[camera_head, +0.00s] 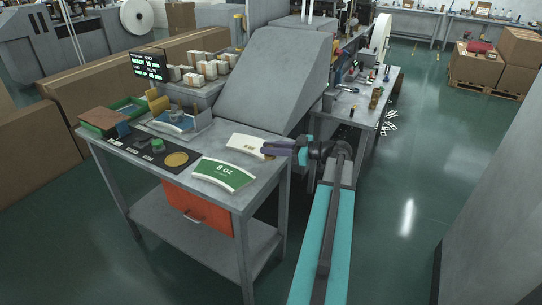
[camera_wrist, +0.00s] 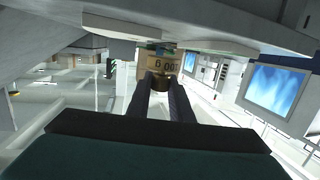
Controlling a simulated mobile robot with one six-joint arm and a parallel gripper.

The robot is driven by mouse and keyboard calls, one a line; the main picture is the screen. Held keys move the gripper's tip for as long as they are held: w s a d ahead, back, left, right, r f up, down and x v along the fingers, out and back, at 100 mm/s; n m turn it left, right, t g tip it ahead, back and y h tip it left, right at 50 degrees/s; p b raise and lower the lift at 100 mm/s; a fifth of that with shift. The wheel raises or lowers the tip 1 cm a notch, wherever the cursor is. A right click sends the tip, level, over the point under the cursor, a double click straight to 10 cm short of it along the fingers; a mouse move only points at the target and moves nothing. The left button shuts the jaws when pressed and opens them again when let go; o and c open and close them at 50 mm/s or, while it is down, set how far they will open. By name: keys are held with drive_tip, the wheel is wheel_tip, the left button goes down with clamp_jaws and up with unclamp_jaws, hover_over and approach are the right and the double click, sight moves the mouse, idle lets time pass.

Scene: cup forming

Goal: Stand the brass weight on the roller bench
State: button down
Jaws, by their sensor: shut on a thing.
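My gripper (camera_head: 268,149) is above the right end of the front grey bench (camera_head: 228,203), beside a pale cup blank (camera_head: 244,146). In the wrist view my two dark fingers (camera_wrist: 163,86) are closed on a small brass piece (camera_wrist: 163,83), which seems to be the brass weight. The fingers hide most of it. A small brass patch (camera_head: 265,151) shows at the fingertips in the head view. A second grey bench (camera_head: 352,106) stands behind and to the right, with small brass and dark items on it; I cannot tell for sure that it is the roller bench.
A white and green "8 OZ" blank (camera_head: 224,174), a brass-coloured disc (camera_head: 176,159), a green tray (camera_head: 128,106) and a small scale-like device (camera_head: 178,122) are on the front bench. A large sloped grey machine housing (camera_head: 272,78) stands behind it.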

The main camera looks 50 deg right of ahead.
sight(271, 156)
drive_tip(key=shift+f+p, duration=0.5)
drive_tip(key=shift+f, duration=1.25)
drive_tip(key=shift+f, duration=0.15)
drive_tip(key=c, duration=1.6)
unclamp_jaws()
drive_tip(key=b+v, duration=0.2)
drive_tip(key=v, duration=1)
drive_tip(key=shift+b, duration=0.4)
